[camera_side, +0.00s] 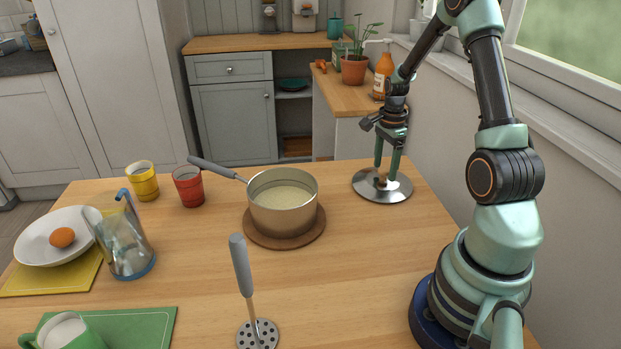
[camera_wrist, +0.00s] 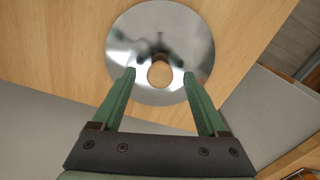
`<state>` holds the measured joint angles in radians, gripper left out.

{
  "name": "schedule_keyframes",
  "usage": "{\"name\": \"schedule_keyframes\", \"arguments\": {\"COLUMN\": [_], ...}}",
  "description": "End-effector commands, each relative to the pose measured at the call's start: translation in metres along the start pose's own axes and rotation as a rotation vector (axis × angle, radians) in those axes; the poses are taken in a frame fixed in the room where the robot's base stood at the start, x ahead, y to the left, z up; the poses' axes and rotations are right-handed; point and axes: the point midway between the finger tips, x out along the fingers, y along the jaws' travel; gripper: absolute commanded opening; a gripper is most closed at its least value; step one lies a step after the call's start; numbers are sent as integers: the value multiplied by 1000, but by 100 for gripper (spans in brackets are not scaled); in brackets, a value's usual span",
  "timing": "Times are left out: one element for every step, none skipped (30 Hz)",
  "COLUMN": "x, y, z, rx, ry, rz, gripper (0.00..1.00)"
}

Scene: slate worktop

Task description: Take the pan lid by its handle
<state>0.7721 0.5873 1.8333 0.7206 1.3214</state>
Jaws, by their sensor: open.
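The pan lid (camera_side: 366,187) is a shiny round metal disc lying flat on the wooden table at the back right; it fills the top middle of the wrist view (camera_wrist: 160,20). Its handle (camera_wrist: 160,75) is a small round tan knob at the centre. My gripper (camera_side: 385,167) points down over the lid with its green fingers apart. In the wrist view my gripper (camera_wrist: 159,74) has one fingertip on each side of the knob, with a visible gap on both sides. The exact height of the fingertips against the knob is hard to tell.
A saucepan (camera_side: 283,212) stands on a round wooden trivet (camera_side: 262,240) left of the lid. Red (camera_side: 188,190) and yellow (camera_side: 145,188) cups, a glass jug (camera_side: 128,250) and a skimmer (camera_side: 241,268) are further left. The table's back edge is close behind the lid.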

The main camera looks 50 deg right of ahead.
Motion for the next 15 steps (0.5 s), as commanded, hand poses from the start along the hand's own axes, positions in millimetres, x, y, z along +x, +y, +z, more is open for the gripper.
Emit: {"name": "schedule_keyframes", "arguments": {"x": [0,0,0,0,0,0,0,0,0,0,0,-1,-1,-1,-1], "y": [0,0,0,0,0,0,0,0,0,0,0,0,0,0,0], "z": [0,0,0,0,0,0,0,0,0,0,0,0,0,0,0], "rx": [0,0,0,0,0,0,0,0,0,0,0,0,0,0,0], "ry": [0,0,0,0,0,0,0,0,0,0,0,0,0,0,0], "rz": [0,0,0,0,0,0,0,0,0,0,0,0,0,-1,-1], "gripper": [76,76,76,68,57,42,30,19,3,0,0,0,0,0,0]}}
